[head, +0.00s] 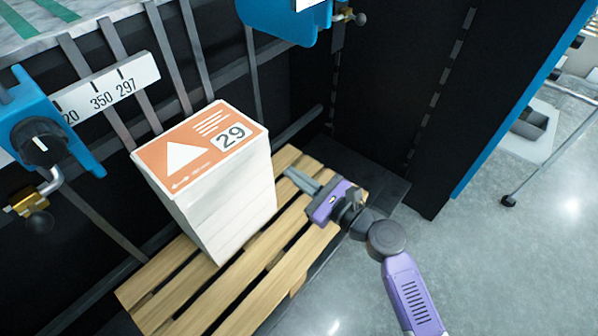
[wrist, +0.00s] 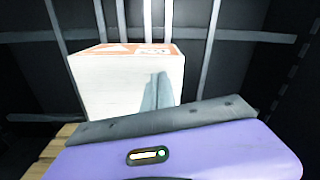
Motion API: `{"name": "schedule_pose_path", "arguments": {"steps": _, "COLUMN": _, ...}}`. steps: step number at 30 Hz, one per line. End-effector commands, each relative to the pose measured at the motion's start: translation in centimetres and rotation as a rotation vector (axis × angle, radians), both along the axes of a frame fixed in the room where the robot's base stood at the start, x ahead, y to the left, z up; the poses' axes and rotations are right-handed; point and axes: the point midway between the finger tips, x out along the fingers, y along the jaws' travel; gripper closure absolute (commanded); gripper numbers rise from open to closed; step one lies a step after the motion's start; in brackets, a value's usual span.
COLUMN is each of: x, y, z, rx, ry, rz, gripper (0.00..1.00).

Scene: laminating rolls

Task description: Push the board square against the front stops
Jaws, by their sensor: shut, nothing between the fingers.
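A tall white stack of boards or sheets (head: 225,205) stands on a wooden pallet (head: 262,290). Its top sheet (head: 205,148) is orange and white, with a white triangle and the number 29. The stack also shows in the wrist view (wrist: 105,88), beyond the fingers. Vertical grey bars (head: 180,75) stand behind the stack; I cannot tell whether they are the front stops. My gripper (head: 288,173) is shut and empty, just right of the stack over the pallet. Its fingertips (wrist: 158,80) point toward the stack; I cannot tell whether they touch it.
A blue bracket with a black knob (head: 40,143) and a scale plate (head: 110,88) are at the left. A blue housing (head: 285,18) hangs above. A dark panel (head: 400,100) stands to the right of the pallet. Grey floor (head: 510,260) is open at the right.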

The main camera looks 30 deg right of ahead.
Motion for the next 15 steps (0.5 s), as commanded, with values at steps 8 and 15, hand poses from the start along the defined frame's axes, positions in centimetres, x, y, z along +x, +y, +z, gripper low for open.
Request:
{"name": "schedule_pose_path", "arguments": {"steps": 8, "x": -0.3, "y": 1.5, "z": 0.1, "rx": 0.238, "ry": 0.057, "rz": 0.056, "gripper": 1.0}}
{"name": "schedule_pose_path", "arguments": {"steps": 15, "x": 1.3, "y": 2.0, "z": 0.1, "rx": 0.238, "ry": 0.057, "rz": 0.057, "gripper": 1.0}}
